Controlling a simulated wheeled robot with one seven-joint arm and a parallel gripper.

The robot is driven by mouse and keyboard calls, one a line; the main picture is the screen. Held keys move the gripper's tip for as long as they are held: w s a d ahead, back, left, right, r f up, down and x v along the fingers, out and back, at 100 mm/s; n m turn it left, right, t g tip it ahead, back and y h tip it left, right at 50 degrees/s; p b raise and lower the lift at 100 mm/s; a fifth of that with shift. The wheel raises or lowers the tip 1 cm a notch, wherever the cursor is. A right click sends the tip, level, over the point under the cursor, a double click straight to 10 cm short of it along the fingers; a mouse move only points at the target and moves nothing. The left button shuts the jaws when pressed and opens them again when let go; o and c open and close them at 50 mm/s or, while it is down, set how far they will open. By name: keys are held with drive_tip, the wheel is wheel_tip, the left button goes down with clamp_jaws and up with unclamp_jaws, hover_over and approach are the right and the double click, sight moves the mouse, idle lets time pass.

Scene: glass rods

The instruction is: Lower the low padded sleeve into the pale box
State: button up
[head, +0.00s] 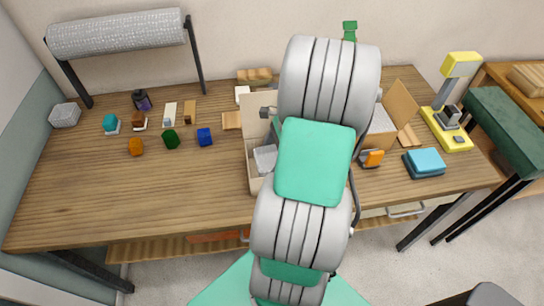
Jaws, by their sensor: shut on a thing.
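The pale box (252,152) stands open near the middle of the table, its right part covered by my arm. A grey, textured block (265,158), which looks like a padded sleeve, shows inside its left part. I cannot tell whether it rests there or is held. Another grey padded-looking block (65,115) lies at the table's far left. My arm reaches over the box and hides my gripper, so its fingers and anything between them are out of sight.
An open brown box (402,102) stands right of my arm. Nearby are an orange item (371,158), blue packets (425,162) and a yellow device (447,128). The table's front left is clear.

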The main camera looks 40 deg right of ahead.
drive_tip(key=shift+f+b, duration=1.15)
drive_tip(key=shift+f, duration=1.35)
idle(0.8)
drive_tip(key=o, duration=1.1)
